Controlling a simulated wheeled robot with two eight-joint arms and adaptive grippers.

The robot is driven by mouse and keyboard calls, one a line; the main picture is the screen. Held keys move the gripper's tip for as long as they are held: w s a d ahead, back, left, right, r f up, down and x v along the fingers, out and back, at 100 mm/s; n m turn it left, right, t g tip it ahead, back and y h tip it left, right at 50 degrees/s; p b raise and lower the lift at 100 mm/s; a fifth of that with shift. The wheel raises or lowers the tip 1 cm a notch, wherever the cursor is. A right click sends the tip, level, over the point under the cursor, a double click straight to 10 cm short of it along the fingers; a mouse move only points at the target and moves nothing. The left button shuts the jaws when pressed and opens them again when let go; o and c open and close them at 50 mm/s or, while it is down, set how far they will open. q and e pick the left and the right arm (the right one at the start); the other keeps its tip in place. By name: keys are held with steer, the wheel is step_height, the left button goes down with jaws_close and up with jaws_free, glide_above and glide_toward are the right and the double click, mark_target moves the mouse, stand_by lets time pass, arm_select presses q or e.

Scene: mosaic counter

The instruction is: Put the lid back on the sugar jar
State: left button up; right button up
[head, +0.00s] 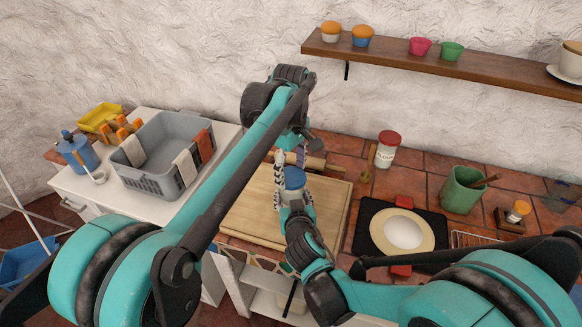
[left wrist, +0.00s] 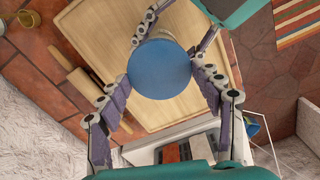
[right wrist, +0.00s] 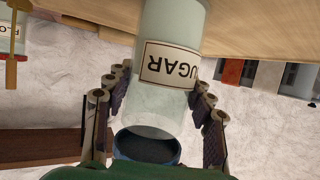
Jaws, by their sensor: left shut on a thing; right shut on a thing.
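The sugar jar (right wrist: 172,30) is pale glass with a white label and appears upside down in the right wrist view. My right gripper (right wrist: 160,85) is shut around its sides. The blue lid (left wrist: 160,69) is seen from above in the left wrist view, between the fingers of my left gripper (left wrist: 166,82), which is shut on it. In the right wrist view the lid's hollow underside (right wrist: 148,147) faces the jar's mouth. I cannot tell whether they touch. In the head view the lid (head: 294,178) is over the cutting board, with the jar mostly hidden beneath it.
A wooden cutting board (head: 255,218) lies below, with a rolling pin (head: 318,163) behind it. A red-lidded flour jar (head: 386,152) stands behind right. A black tray (head: 365,232) with a plate and a green pot (head: 462,190) are to the right. A grey basket (head: 150,181) is left.

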stand_by(0.4)
arm_select(q)
steer(key=shift+f, duration=0.85)
steer(key=shift+f, duration=0.6)
arm_select(e)
jaws_close()
